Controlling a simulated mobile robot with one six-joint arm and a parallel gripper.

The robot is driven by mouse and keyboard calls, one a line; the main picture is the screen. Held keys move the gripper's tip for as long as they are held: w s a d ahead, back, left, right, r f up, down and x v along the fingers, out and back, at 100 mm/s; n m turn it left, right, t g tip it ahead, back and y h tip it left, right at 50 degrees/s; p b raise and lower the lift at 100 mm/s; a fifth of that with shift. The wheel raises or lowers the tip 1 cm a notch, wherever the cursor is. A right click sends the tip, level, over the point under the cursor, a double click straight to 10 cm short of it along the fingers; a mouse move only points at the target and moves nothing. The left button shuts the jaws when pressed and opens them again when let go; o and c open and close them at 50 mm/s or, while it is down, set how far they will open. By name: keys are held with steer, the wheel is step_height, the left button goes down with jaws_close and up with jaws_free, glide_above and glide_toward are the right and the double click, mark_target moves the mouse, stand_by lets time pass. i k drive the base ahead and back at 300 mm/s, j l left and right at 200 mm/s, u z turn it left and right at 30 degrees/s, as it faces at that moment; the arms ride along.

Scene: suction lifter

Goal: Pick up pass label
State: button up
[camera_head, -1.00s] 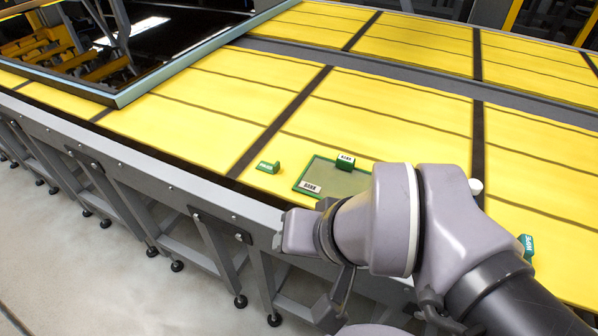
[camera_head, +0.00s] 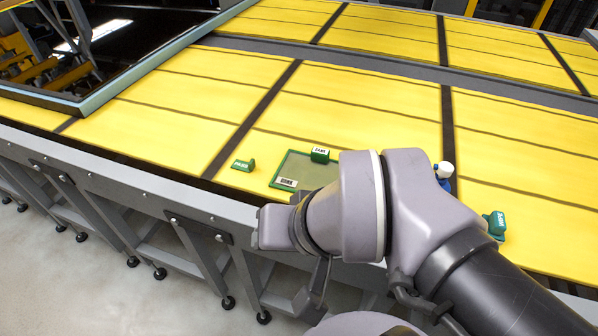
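A small green block (camera_head: 244,165) with white lettering stands on the yellow surface at the near edge, left of a green-framed tray. Its lettering is too small to read surely, but it may be the pass label. My arm covers the middle front of the view. My gripper (camera_head: 318,283) hangs at its lower end, over the grey rail side, to the right of and below the green block and apart from it. Its fingers are mostly hidden by my wrist, so I cannot tell whether it is open or shut.
The green-framed tray (camera_head: 277,178) carries a white label, and a green block (camera_head: 320,155) with a white face is at its back edge. A dark framed panel (camera_head: 110,90) lies far left.

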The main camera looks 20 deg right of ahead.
mark_target(242, 166)
steer(key=i+j+z, duration=0.15)
steer(key=z, duration=0.2)
steer(key=i+j+z, duration=0.1)
steer(key=j+z, duration=0.25)
steer(key=i+j+z, duration=0.1)
steer(key=j+z, duration=0.65)
